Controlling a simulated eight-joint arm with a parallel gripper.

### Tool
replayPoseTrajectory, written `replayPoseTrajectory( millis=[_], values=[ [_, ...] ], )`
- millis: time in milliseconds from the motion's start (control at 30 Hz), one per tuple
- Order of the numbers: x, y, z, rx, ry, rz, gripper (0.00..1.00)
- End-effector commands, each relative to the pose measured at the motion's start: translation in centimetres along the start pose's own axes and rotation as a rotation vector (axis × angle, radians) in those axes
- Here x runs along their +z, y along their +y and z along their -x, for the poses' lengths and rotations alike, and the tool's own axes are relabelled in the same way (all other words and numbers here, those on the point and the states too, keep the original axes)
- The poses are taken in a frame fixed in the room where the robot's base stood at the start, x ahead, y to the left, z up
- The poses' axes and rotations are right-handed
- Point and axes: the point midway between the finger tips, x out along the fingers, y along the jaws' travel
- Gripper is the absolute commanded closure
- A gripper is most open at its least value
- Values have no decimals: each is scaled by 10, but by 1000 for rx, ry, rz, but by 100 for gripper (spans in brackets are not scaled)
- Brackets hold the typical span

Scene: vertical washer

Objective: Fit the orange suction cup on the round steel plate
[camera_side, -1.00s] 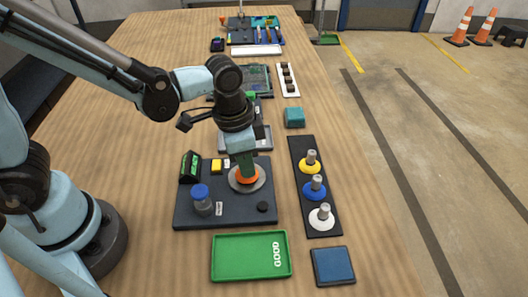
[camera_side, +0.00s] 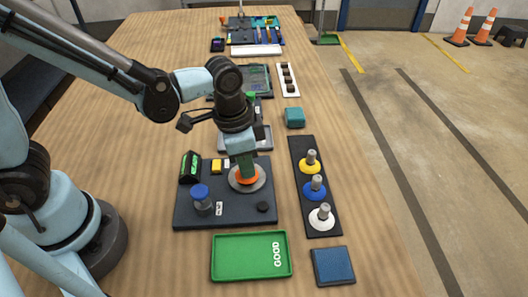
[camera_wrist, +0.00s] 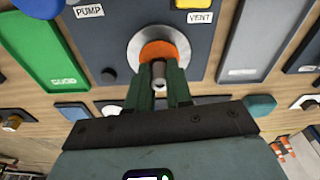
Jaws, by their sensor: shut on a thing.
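The orange suction cup (camera_side: 246,181) is at the round steel plate (camera_side: 262,183), over its middle, and looks to be touching it. In the wrist view the orange cup (camera_wrist: 158,50) stands inside the shiny ring of the steel plate (camera_wrist: 134,47). My gripper (camera_side: 244,165) points down over the plate with its green fingers shut on the cup's grey stem (camera_wrist: 159,72). The cup's underside and its contact with the plate are hidden.
The dark board (camera_side: 240,215) carries a blue-topped jar (camera_side: 201,197), a yellow button (camera_side: 217,166) and a green display (camera_side: 190,166). A black rack (camera_side: 327,228) holds yellow, blue and white cups to the right. A green GOOD tray (camera_side: 240,258) and a blue pad (camera_side: 333,266) lie in front.

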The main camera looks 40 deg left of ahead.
Motion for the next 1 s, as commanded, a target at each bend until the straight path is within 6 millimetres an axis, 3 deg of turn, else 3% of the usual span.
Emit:
replayPoseTrajectory(
  millis=[267,300,467,667,800,1000],
  values=[
    [0,0,-3,0,0,0,100],
    [0,0,-3,0,0,0,74],
    [0,0,-3,0,0,0,50],
    [0,0,-3,0,0,0,50],
    [0,0,-3,0,0,0,29],
    [0,0,-3,0,0,0,29]
  ],
)
